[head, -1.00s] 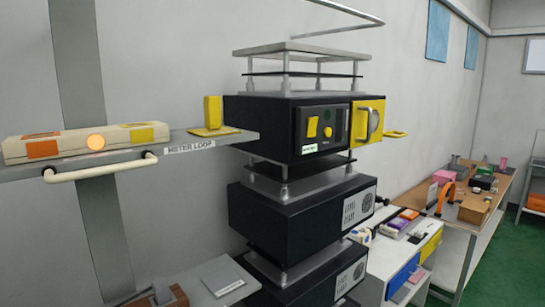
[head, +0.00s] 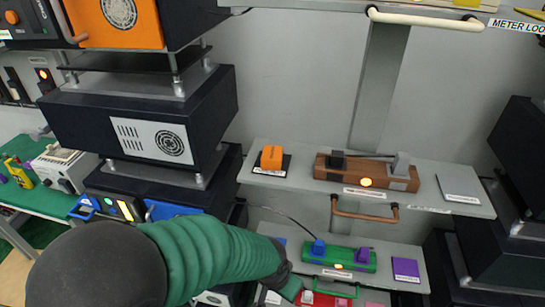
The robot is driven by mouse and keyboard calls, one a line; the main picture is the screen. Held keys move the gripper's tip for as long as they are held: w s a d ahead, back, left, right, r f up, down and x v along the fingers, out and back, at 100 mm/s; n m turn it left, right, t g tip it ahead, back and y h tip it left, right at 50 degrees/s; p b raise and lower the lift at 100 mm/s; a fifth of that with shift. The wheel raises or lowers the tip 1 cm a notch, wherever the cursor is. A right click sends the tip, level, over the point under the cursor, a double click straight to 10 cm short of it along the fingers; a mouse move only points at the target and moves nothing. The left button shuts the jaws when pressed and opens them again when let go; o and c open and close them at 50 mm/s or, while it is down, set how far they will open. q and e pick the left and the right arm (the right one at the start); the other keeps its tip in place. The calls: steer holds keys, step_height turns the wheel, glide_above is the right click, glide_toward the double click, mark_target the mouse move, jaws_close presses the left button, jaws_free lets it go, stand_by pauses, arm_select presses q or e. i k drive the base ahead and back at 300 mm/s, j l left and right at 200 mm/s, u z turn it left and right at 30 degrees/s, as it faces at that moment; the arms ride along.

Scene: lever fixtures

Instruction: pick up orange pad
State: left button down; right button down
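An orange block (head: 272,157) sits on a thin black plate at the left end of the middle grey shelf (head: 325,184). It is the only pad-like orange thing I see; no flat orange pad shows clearly. My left arm comes in from the lower left in a green ribbed sleeve. Its dark wrist and gripper (head: 288,283) are at the left end of the lower shelf, below the orange block and apart from it. The fingers are too small and dark to tell open from shut. My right gripper is not in view.
A brown lever fixture (head: 366,172) and a grey pad (head: 458,188) share the middle shelf. The lower shelf holds a green fixture (head: 340,257) and a purple pad (head: 405,269). Stacked black boxes (head: 140,130) stand left; more stand right. Brown and green handles stick out in front.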

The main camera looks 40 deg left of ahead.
mark_target(271, 158)
steer(key=u, duration=1.45)
